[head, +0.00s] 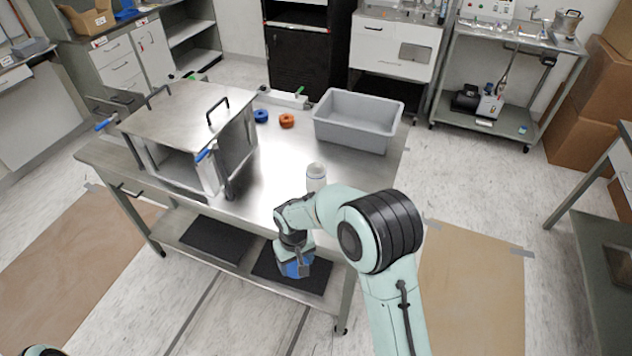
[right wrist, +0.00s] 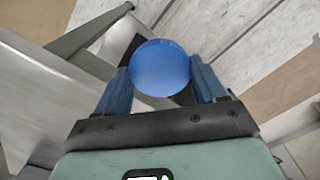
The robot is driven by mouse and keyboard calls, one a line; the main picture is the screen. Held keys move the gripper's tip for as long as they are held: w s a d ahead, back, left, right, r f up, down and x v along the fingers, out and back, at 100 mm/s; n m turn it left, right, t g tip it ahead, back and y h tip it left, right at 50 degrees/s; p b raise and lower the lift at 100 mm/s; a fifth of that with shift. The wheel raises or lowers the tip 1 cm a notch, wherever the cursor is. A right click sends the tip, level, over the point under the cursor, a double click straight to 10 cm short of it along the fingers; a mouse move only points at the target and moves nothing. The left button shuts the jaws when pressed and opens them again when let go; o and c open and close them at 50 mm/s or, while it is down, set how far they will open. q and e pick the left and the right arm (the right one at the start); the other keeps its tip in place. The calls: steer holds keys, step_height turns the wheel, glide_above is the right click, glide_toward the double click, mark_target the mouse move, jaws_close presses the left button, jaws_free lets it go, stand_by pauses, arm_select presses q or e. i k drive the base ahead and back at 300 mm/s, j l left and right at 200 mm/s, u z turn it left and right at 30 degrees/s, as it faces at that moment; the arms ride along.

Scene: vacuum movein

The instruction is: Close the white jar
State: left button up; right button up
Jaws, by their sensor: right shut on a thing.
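The white jar (head: 316,176) stands upright on the steel table (head: 285,160), near its front edge; its top looks open, though it is small in the head view. My right gripper (head: 296,266) hangs in front of the table edge, lower left of the jar and apart from it. In the right wrist view the right gripper (right wrist: 160,85) is shut on a round blue lid (right wrist: 160,66), held between its two blue fingers. The lid is hard to make out in the head view. My left gripper is not in view.
A metal chamber with handles (head: 185,130) stands on the table's left. A grey bin (head: 357,122) stands at the back right. A blue ring (head: 261,116) and an orange ring (head: 287,120) lie between them. Steel around the jar is clear.

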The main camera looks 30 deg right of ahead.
mark_target(316, 178)
steer(key=i+j, duration=0.5)
steer(key=j, duration=0.25)
steer(key=i+j, duration=0.25)
steer(key=j+z, duration=0.1)
steer(key=z, duration=2)
